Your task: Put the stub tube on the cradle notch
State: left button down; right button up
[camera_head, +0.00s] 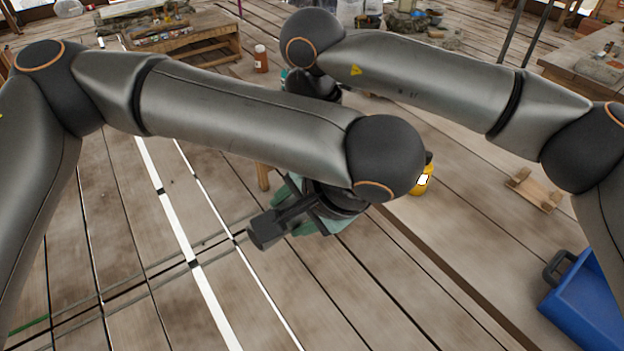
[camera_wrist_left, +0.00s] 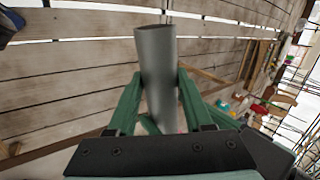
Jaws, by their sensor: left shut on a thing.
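The stub tube (camera_wrist_left: 156,48) is a plain grey cylinder in the left wrist view. It stands between the green fingers of my left gripper (camera_wrist_left: 159,80), which is shut on it, and its end sticks out past the fingertips. In the head view my left gripper (camera_head: 312,212) hangs above the plank floor below my left forearm. I cannot make out the tube there.
A small wooden piece (camera_head: 534,189) lies on the floor at the right. A blue bin (camera_head: 590,305) is at the lower right. A brown bottle (camera_head: 261,58) and a low wooden bench (camera_head: 190,42) are farther back. The front left floor is clear.

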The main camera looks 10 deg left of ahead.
pick_arm(q)
jog(key=shift+s+d, duration=0.1)
jog(key=shift+d, duration=0.1)
pick_arm(e)
jog(key=shift+w+a, duration=0.1)
grip_shut()
pick_arm(q)
jog(key=c, duration=0.6)
grip_release()
pick_arm(e)
jog(key=shift+r, duration=0.1)
pick_arm(q)
jog(key=o, duration=0.4)
jog(key=shift+a, duration=0.1)
jog(key=shift+r, duration=0.1)
